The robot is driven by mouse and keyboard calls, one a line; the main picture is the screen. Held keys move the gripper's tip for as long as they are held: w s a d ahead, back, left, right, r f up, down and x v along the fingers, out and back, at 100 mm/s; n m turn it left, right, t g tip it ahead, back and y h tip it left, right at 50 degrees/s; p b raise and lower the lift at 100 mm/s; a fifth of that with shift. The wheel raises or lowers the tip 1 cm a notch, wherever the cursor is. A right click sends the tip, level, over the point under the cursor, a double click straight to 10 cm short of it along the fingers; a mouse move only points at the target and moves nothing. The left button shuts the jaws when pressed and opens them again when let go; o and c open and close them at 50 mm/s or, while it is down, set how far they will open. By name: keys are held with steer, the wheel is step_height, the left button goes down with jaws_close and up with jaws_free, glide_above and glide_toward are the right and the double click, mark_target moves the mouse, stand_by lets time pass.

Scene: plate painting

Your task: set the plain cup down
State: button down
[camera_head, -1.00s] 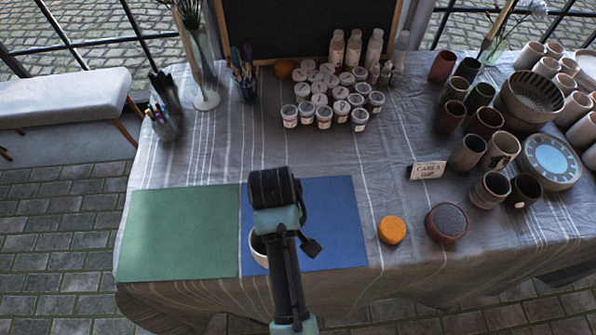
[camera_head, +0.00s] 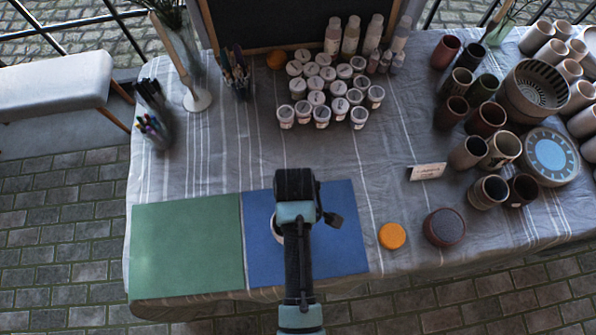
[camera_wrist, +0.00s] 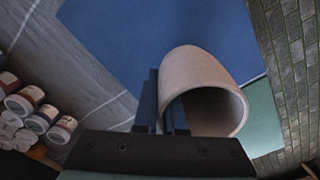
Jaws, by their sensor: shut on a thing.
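The plain cup (camera_wrist: 200,75) is pale and unglazed, and it fills the middle of the wrist view with its open mouth towards the camera. My gripper (camera_wrist: 161,85) is shut on the cup's wall at the left side of its rim. The blue mat (camera_wrist: 150,35) lies behind the cup in the wrist view. In the head view my arm covers most of the cup, and only a pale sliver (camera_head: 278,224) shows over the blue mat (camera_head: 342,235). I cannot tell whether the cup's base touches the mat.
A green mat (camera_head: 187,245) lies left of the blue one. An orange sponge (camera_head: 392,236) and a dark round pot (camera_head: 444,227) are to the right. Several paint jars (camera_head: 322,115) stand behind, and several cups (camera_head: 469,152) and a blue-centred plate (camera_head: 549,157) stand at right.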

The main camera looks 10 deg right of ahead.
steer(key=shift+w+f, duration=0.1)
steer(key=shift+f, duration=2)
steer(key=shift+f, duration=0.1)
steer(key=c, duration=1.5)
jaws_free()
steer(key=shift+f, duration=0.1)
steer(key=o, duration=0.5)
